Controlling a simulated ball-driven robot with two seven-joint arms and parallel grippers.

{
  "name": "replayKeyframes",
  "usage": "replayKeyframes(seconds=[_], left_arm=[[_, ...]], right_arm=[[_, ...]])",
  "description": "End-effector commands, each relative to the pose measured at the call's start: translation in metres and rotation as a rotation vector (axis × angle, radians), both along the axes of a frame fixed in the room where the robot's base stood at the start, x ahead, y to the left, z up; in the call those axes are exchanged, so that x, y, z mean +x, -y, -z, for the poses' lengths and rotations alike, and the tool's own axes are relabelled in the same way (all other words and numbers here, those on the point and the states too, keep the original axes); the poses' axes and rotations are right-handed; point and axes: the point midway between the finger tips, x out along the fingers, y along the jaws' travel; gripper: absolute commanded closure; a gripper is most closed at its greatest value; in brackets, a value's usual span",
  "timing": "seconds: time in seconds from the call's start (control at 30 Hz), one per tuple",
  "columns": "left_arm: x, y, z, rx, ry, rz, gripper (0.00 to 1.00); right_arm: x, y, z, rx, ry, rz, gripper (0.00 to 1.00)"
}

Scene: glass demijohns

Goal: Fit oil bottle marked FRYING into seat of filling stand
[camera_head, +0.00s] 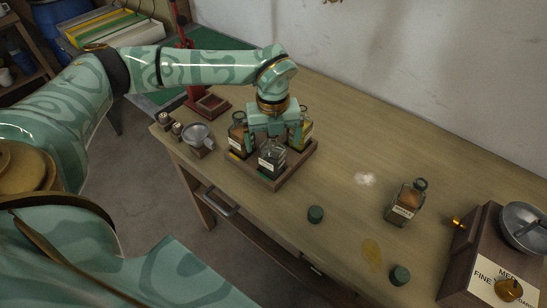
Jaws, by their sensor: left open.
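A wooden crate (272,187) on the bench holds three glass bottles: a brown one at the left (237,140), a clear one in front (271,158) and a yellowish one at the right (306,128). My left gripper (272,138) points down over the crate among these bottles, its fingers open; I cannot tell whether it touches one. Another labelled brown bottle (405,203) stands upright on the bench at the right. The labels are too small to read, so I cannot tell which says FRYING. My right gripper is out of view.
A grey metal funnel-like vessel (198,135) and small shakers (168,121) stand left of the crate. Green caps (316,214) (400,275), a yellow spill (372,252) and white powder (364,179) lie on the bench. A wooden mill (470,255) occupies the right end.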

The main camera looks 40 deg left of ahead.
Motion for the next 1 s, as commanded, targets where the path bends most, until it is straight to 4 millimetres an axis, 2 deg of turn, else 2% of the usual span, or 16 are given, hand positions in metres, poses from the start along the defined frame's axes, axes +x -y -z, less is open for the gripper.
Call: replayKeyframes(seconds=[0.03, 0.13, 0.4, 0.43, 0.67, 0.7, 1.0], left_arm=[[0.000, -0.002, 0.013, 0.000, -0.004, -0.001, 0.05], [0.000, -0.001, 0.024, 0.001, -0.004, 0.000, 0.05], [0.000, -0.001, 0.027, 0.000, 0.000, 0.001, 0.05], [0.000, -0.001, 0.027, 0.000, 0.000, 0.001, 0.08], [0.000, -0.001, 0.027, 0.000, 0.000, 0.001, 0.72], [0.000, -0.001, 0.027, -0.001, 0.001, 0.000, 0.74], [0.000, -0.001, 0.021, 0.000, 0.001, 0.000, 0.74]], right_arm=[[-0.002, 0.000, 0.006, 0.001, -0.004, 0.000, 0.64], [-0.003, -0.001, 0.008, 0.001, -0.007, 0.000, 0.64], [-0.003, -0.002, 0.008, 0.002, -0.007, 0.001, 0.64], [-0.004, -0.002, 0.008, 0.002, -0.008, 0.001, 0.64], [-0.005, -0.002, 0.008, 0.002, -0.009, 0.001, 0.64], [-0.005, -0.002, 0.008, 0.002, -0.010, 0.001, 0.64], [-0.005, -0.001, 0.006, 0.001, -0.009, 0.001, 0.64]])
